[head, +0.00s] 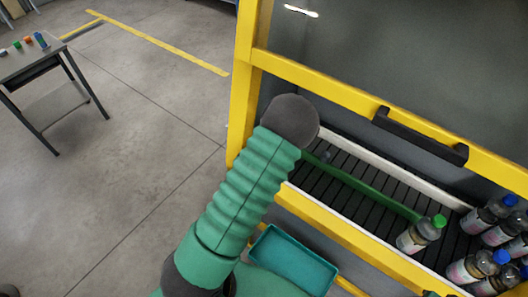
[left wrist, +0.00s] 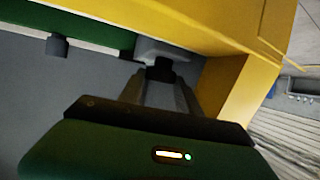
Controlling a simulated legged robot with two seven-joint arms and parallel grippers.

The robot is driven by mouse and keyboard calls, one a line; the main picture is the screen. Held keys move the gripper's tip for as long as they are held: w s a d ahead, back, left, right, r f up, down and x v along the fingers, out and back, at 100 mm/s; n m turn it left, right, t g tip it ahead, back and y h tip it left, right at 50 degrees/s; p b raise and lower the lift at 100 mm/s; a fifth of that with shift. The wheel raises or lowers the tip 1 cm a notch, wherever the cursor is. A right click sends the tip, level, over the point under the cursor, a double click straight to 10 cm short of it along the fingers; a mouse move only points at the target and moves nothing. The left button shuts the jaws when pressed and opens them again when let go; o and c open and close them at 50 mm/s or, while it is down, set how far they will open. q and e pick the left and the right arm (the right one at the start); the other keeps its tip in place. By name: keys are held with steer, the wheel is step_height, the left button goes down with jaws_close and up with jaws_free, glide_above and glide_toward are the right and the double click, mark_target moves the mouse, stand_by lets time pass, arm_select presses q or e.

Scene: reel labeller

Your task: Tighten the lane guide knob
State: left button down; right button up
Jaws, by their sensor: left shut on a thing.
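The lane guide is a green bar (head: 365,187) along the dark slatted conveyor; it also shows as a green strip in the left wrist view (left wrist: 85,32). In the left wrist view a dark knob (left wrist: 160,68) sits at the tips of my left gripper (left wrist: 159,80), whose fingers are shut on it. A second small dark knob (left wrist: 57,46) hangs from the green strip to the left, apart from the gripper. In the head view my left arm reaches to the conveyor's left end and its own bulk hides the gripper. My right gripper is not in view.
A yellow frame (head: 243,95) with a dark handle (head: 420,134) stands over the conveyor. A green-capped bottle (head: 420,233) stands on the slats, with several bottles at the right. A teal tray (head: 293,262) lies below. A table (head: 35,60) stands far left.

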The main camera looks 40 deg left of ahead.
arm_select(q)
steer(key=shift+w+r+m+h, duration=0.15)
steer(key=shift+w+m+h, duration=0.05)
steer(key=shift+m+h, duration=0.1)
stand_by(0.8)
steer(key=c, duration=1.1)
jaws_free()
steer(key=shift+a, duration=0.1)
steer(key=shift+o, duration=1.3)
steer(key=shift+w+f, duration=0.2)
steer(key=shift+f, duration=0.05)
steer(key=shift+s, duration=0.15)
